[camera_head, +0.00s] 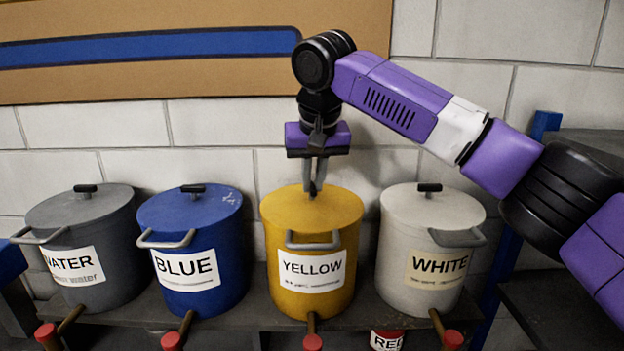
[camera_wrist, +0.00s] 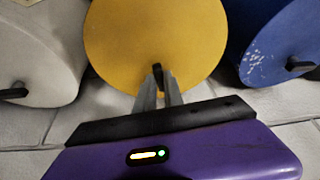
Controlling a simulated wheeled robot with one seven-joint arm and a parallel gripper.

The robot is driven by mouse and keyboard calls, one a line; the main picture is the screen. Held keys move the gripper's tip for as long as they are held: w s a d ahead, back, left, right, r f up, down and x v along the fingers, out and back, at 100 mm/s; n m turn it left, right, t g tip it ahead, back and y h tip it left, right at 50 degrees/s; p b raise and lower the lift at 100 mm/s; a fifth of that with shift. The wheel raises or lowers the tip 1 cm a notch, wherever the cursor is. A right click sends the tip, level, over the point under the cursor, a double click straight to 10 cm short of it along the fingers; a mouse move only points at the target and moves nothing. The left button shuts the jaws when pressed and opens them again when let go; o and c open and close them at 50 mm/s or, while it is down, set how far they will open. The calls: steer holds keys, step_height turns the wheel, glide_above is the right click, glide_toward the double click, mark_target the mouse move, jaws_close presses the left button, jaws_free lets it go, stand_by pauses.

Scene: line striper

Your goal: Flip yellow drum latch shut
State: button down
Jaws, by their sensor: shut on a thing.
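The yellow drum (camera_head: 310,240) stands upright on the shelf, with a "YELLOW" label on its front. Its lid (camera_head: 290,208) lies flat on top and also fills the upper middle of the wrist view (camera_wrist: 150,40). A grey bar (camera_head: 313,244) spans its front above the label. My gripper (camera_head: 314,190) points down at the back part of this lid. In the wrist view its fingers (camera_wrist: 158,76) are shut on the black lid piece (camera_wrist: 157,74), which they partly hide. I cannot tell whether this piece or the grey bar is the latch.
Grey (camera_head: 75,225), blue (camera_head: 190,270) and white (camera_head: 425,215) drums stand close beside the yellow one, each with a black lid piece. Red-tipped taps (camera_head: 313,342) stick out below the shelf edge (camera_head: 250,315). A block wall (camera_head: 240,120) is close behind.

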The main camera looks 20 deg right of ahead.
steer(key=n, duration=0.1)
steer(key=n+y, duration=0.1)
steer(key=n, duration=0.2)
steer(key=shift+d+n+y, duration=0.25)
steer(key=shift+n+y, duration=0.05)
steer(key=shift+y, duration=0.1)
steer(key=n+y, duration=0.1)
steer(key=n, duration=0.2)
steer(key=shift+w+d+n+g, duration=0.1)
steer(key=shift+n+g, duration=0.2)
steer(key=n, duration=0.1)
steer(key=n+g+y, duration=0.1)
steer(key=n, duration=0.1)
steer(key=shift+w+d+n, duration=0.15)
steer(key=shift+n, duration=0.15)
steer(key=shift+w+n+g+y, duration=0.1)
steer(key=shift+n+g+y, duration=0.25)
steer(key=shift+n, duration=0.65)
steer(key=shift+w+n+g+y, duration=0.1)
steer(key=shift+n+g+y, duration=0.2)
steer(key=shift+n, duration=0.7)
steer(key=shift+d, duration=0.1)
steer(key=c, duration=1.4)
jaws_free()
steer(key=shift+c, duration=0.2)
steer(key=shift+r, duration=0.1)
